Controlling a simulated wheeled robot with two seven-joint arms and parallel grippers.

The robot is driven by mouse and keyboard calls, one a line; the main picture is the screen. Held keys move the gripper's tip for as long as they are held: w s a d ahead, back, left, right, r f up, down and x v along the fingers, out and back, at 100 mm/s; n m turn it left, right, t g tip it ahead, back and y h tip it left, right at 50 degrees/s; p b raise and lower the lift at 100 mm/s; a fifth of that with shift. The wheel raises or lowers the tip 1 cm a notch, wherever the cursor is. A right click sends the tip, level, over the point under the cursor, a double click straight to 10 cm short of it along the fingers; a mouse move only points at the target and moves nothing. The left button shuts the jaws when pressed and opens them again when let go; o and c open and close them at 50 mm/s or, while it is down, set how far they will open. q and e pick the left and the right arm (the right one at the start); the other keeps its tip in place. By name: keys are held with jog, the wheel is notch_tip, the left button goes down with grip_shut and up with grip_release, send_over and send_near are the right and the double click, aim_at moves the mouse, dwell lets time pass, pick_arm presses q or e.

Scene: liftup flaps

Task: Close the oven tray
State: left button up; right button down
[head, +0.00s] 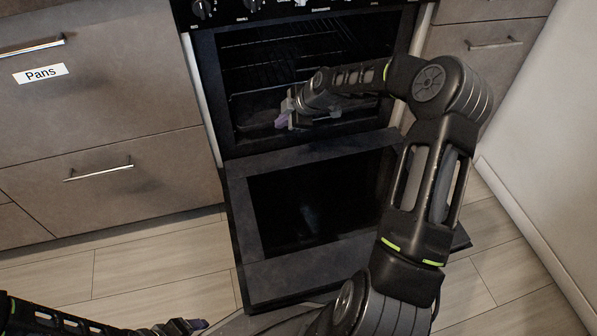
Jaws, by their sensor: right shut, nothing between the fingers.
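The black oven stands open, with its door (318,205) folded down in front of the cavity. Inside, a dark oven tray (250,98) sits low in the cavity, below a wire rack (270,55). My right arm reaches over the open door into the cavity's mouth. My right gripper (284,116) is shut and empty at the front of the tray; I cannot tell whether it touches it. The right forearm hides the tray's right part. My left gripper (190,325) is low at the bottom edge, left of the door's front, and its fingers are hard to make out.
Cabinet drawers with bar handles flank the oven; one on the left has a "Pans" label (40,73). Oven knobs (203,9) show at the top. A pale wall (550,150) stands at the right. The wooden floor (150,260) at left is clear.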

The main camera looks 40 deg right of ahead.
aim_at(271, 118)
jog(key=w, duration=0.1)
jog(key=w+d, duration=0.1)
jog(key=w, duration=0.1)
pick_arm(q)
jog(key=shift+f, duration=0.15)
pick_arm(e)
jog(key=shift+w+d+r, duration=0.15)
jog(key=shift+w, duration=0.05)
jog(key=shift+r, duration=0.1)
